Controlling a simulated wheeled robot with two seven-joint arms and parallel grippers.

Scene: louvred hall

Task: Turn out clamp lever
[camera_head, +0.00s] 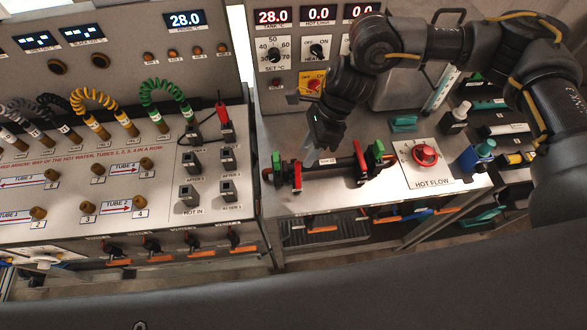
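A dark horizontal pipe piece (328,170) lies on the metal bench top, with clamps at both ends. At its left end are a green part (277,166) and a red lever (297,176). At its right end are another red lever (360,160) and a green part (377,151). My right gripper (311,156) points down just above the pipe, close to the right of the left red lever. Its pale fingertips are small and partly blend with the bench, so its opening is unclear. I cannot tell whether it touches the lever. My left gripper is out of view.
A red HOT FLOW knob (425,156) sits right of the clamps. A panel with yellow and green coiled hoses (162,98) fills the left side.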

